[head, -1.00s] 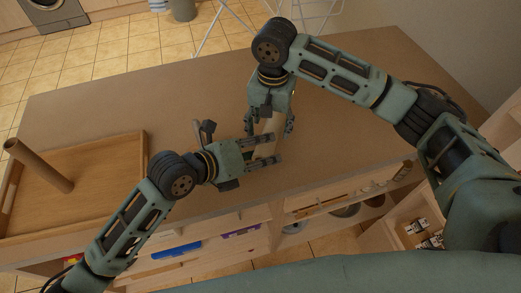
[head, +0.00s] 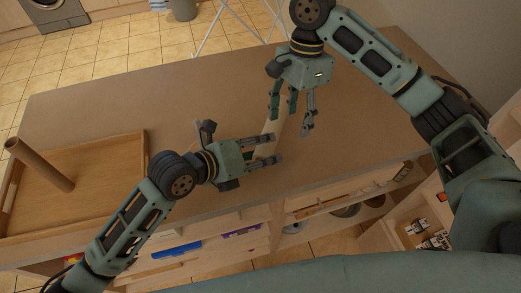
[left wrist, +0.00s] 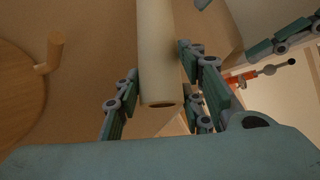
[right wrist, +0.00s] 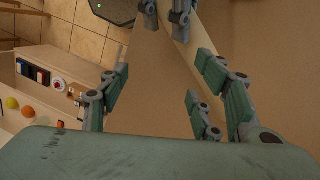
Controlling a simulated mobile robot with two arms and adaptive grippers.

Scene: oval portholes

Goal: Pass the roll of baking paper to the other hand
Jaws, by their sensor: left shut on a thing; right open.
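The roll of baking paper (head: 270,129) is a pale, slim cylinder. My left gripper (head: 274,148) is shut on it above the counter. In the left wrist view the roll (left wrist: 157,50) runs between the fingers, with its near end showing. My right gripper (head: 290,122) is open, behind and to the right of the left one, its fingers pointing down near the roll's far part. In the right wrist view its fingers are spread and the roll (right wrist: 186,57) passes beyond them at a slant. I see no clear contact between the right fingers and the roll.
The brown counter (head: 150,105) is mostly clear. Open shelves (head: 215,240) with several items lie below the counter's front edge.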

